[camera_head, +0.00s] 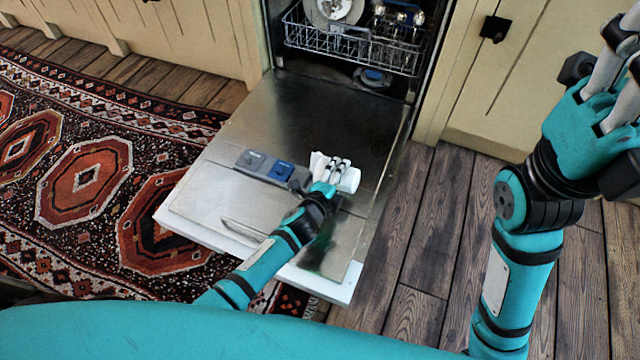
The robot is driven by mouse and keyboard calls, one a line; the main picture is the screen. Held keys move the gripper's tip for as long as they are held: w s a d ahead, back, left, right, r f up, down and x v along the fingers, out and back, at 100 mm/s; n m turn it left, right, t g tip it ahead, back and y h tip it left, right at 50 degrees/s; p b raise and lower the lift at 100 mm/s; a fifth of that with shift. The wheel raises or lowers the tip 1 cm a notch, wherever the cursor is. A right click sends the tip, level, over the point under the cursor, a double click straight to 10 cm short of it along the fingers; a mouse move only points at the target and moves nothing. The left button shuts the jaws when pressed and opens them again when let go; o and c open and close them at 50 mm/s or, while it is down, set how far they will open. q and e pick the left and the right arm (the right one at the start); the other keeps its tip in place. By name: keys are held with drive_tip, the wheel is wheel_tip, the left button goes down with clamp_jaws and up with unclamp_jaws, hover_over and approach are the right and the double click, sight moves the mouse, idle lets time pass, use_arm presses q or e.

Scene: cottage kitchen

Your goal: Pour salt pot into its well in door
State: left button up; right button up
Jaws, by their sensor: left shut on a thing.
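The dishwasher door (190,198) is folded down flat. On its inner face sit a grey lid (250,160) and a blue lid (281,170) in a row. My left gripper (338,167) is shut on the white salt pot (350,180), just right of the blue lid and over the door. The pot looks tipped on its side, with a white part (318,164) reaching left toward the lids. The gripper partly covers the pot, and I cannot see its contents or the well's opening clearly. My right gripper (622,55) is raised at the upper right, its fingertips partly out of frame.
A wire rack (350,45) with dishes and glasses is inside the dishwasher behind the door. Cream cabinets (195,40) flank it. A patterned rug (85,180) lies left of the door, and bare wooden floor (430,240) lies to the right.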

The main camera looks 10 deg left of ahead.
use_arm(q)
drive_tip(key=shift+w+a+r+n+h+p, duration=0.15)
drive_tip(key=shift+a+r+n+h+p, duration=0.35)
drive_tip(key=shift+n+p, duration=0.45)
idle(2.5)
